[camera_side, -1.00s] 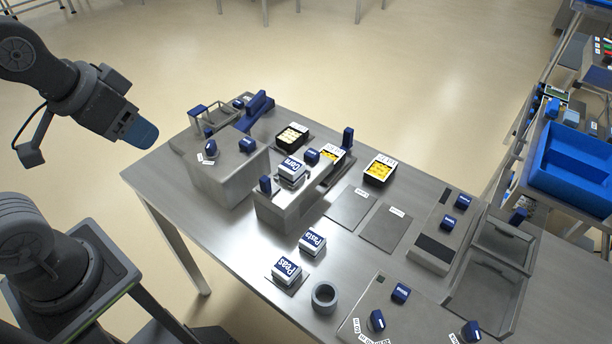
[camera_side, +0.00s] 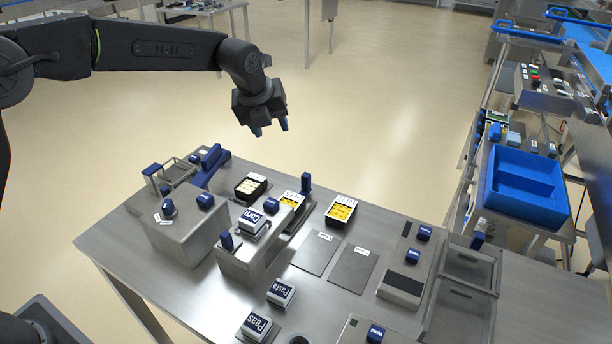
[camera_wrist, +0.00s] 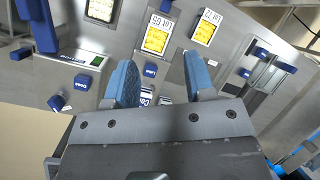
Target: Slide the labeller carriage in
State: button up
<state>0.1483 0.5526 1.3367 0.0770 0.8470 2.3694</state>
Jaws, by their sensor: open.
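The labeller (camera_side: 262,262) is a grey metal housing in the middle of the bench, with a blue-and-white label pack on top. Its carriage appears to stick out on the far right side, with a blue upright handle (camera_side: 306,183) at its end and a black tray of yellow food (camera_side: 291,203) on it. My gripper (camera_side: 271,128) hangs in the air above and beyond the bench, clear of the carriage. Its jaws are open and empty. In the wrist view, the blue fingers (camera_wrist: 160,84) stand apart, with labelled trays beyond them. The carriage's inner end is hidden by the housing.
A tray sealer (camera_side: 185,237) with blue knobs stands to the left. Label packs (camera_side: 281,293) sit in front. Flat grey plates (camera_side: 353,270) lie to the right. The air around my gripper is clear.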

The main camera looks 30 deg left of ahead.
aim_at(306, 175)
jog(key=w+d+f+m, duration=0.1)
jog(key=w+f+m, duration=0.1)
jog(key=f, duration=0.5)
jog(key=w+f+m, duration=0.2)
jog(key=w+f, duration=0.3)
jog(key=f, duration=0.1)
jog(key=w+d+f+m, duration=0.1)
jog(key=w+f+m, duration=0.1)
jog(key=f, duration=0.5)
jog(key=shift+w+d+f+m, duration=0.15)
jog(key=shift+w+d+m, duration=0.05)
jog(key=shift+w, duration=0.25)
jog(key=shift+w+d+f+m, duration=0.15)
jog(key=shift+w+m, duration=0.05)
jog(key=shift+w, duration=0.2)
grip_shut()
